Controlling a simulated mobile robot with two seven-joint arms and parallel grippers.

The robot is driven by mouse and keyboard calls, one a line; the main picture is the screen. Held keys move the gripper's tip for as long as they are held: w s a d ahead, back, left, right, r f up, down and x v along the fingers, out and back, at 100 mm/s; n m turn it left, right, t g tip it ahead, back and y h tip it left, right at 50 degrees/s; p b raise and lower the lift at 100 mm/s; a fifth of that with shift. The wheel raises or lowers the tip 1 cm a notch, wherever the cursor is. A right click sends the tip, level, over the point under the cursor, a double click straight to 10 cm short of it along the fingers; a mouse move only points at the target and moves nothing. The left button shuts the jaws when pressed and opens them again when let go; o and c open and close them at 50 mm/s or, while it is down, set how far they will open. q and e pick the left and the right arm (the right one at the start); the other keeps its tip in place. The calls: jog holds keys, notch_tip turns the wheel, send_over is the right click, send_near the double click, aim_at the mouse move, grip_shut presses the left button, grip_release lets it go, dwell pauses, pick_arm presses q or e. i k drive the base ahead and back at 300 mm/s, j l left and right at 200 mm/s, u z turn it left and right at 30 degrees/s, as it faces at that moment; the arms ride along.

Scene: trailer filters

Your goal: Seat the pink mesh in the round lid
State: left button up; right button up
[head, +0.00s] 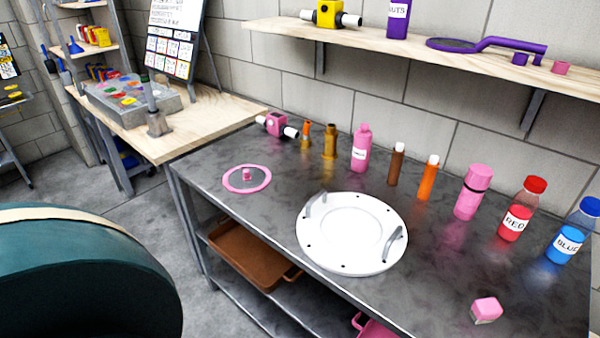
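In the head view, the pink mesh (236,185) is a flat disc with a pink rim, grey mesh and a small pink knob in its middle. It lies on the dark metal table toward its left end. The round lid (345,260) is white with two grey handles, small dark holes around its rim and a round recess in its middle. It lies on the table to the right of the mesh, apart from it. Neither of my grippers is in view.
Pink bottle (360,150), orange tube (428,180), red bottle (518,210) and blue bottle (572,232) stand along the metal table's (440,285) back. A pink block (486,310) lies front right. A wooden shelf (400,62) hangs above. Bare table separates mesh and lid.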

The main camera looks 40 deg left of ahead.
aim_at(354, 234)
jog(key=j+z, duration=0.35)
jog(key=j, duration=0.15)
jog(key=j+z, duration=0.4)
jog(key=k+j+z, duration=0.15)
jog(key=j, duration=0.2)
jog(key=k+j+z, duration=0.1)
jog(key=j, duration=0.3)
jog(key=k+j+z, duration=0.15)
jog(key=j, duration=0.2)
jog(key=k+j, duration=0.1)
jog(key=j, duration=0.25)
jog(key=k+j+z, duration=0.1)
jog(key=j, duration=0.2)
jog(key=k+j, duration=0.15)
jog(key=j, duration=0.2)
